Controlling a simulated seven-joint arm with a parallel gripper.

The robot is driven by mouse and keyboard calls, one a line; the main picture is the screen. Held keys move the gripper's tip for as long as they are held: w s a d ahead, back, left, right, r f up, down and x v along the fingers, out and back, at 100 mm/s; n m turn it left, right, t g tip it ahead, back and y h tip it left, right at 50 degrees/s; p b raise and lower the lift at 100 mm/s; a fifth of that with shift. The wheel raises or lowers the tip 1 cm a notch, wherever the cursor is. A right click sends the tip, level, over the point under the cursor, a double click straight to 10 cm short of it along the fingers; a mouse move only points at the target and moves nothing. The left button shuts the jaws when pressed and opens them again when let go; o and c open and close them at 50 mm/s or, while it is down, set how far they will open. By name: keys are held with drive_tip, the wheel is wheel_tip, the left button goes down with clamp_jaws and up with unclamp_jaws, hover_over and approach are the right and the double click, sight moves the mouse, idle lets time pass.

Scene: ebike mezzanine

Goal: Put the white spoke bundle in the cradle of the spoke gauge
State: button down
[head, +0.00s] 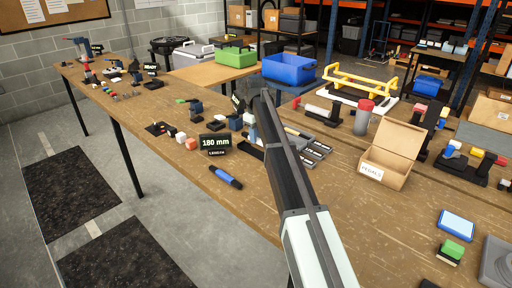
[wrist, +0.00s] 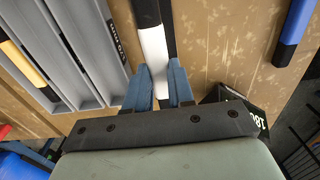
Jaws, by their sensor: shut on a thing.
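My gripper (wrist: 160,88) has blue fingers and is shut on the white spoke bundle (wrist: 154,45), a white sleeve with a dark end pointing away. In the head view my arm hides the bundle and most of the fingers. The spoke gauge's black display (head: 215,143) reads "180 mm LENGTH" and stands on the bench left of my arm. A corner of the display (wrist: 246,108) shows at the lower right of the wrist view, beside my gripper. I cannot clearly make out the cradle. Whether the bundle touches anything below is unclear.
A blue bundle with dark ends (head: 225,177) lies on the bench before the display. A grey slotted tray (wrist: 84,52), holding a yellow bundle (wrist: 22,60), is left of my gripper in the wrist view. An open cardboard box (head: 391,160) stands right of my arm.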

sight(256, 152)
drive_tip(key=shift+f, duration=2.5)
drive_tip(key=c, duration=1)
unclamp_jaws()
drive_tip(key=shift+f, duration=0.1)
wheel_tip(256, 152, up, 12)
drive_tip(key=shift+r, duration=0.15)
